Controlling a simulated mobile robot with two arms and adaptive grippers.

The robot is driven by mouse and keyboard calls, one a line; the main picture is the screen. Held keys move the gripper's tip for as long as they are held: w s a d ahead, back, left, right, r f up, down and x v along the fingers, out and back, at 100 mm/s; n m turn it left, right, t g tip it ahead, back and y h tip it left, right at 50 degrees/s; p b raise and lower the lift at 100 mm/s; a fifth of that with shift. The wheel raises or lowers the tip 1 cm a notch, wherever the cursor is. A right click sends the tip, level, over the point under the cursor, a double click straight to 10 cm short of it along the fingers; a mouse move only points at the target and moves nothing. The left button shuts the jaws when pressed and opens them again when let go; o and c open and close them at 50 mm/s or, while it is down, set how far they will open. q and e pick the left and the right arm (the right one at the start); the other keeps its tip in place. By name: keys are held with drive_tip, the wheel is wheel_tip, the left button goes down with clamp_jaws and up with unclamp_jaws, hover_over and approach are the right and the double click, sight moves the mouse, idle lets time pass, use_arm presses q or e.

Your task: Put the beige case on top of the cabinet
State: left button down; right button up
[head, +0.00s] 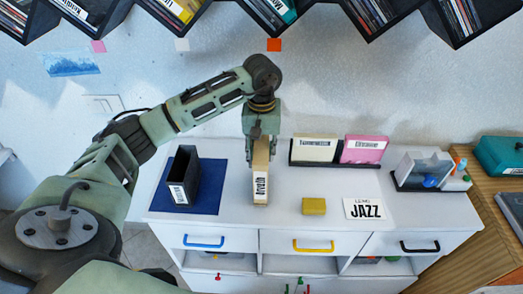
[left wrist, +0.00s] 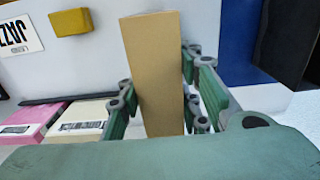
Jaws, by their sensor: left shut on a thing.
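The beige case (head: 260,186) stands upright over the middle of the white cabinet top (head: 232,219), with a label on its narrow side. My left gripper (head: 262,143) is above it, shut on its upper end. In the left wrist view, the beige case (left wrist: 155,70) lies between the green fingers of the left gripper (left wrist: 160,108). I cannot tell whether the case's bottom touches the cabinet top. My right gripper is not in view.
A black holder (head: 184,178) on a blue mat (head: 208,200) stands left. Behind right, a rack holds a cream case (head: 314,151) and a pink case (head: 362,151). A yellow block (head: 314,206) and a JAZZ card (head: 364,209) lie right of the beige case. Disc shelves hang above.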

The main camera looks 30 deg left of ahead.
use_arm(q)
drive_tip(key=shift+f, duration=0.1)
drive_tip(key=c, duration=1.7)
unclamp_jaws()
drive_tip(key=o, duration=0.4)
drive_tip(key=shift+o, duration=0.2)
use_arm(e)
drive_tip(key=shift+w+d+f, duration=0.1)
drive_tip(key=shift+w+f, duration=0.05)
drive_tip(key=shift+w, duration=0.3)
use_arm(q)
drive_tip(key=shift+r, duration=0.25)
wheel_tip(320, 180, up, 6)
drive_tip(key=shift+r+b, duration=0.1)
drive_tip(key=shift+b, duration=1.15)
wheel_tip(320, 180, up, 4)
drive_tip(key=shift+r, duration=0.8)
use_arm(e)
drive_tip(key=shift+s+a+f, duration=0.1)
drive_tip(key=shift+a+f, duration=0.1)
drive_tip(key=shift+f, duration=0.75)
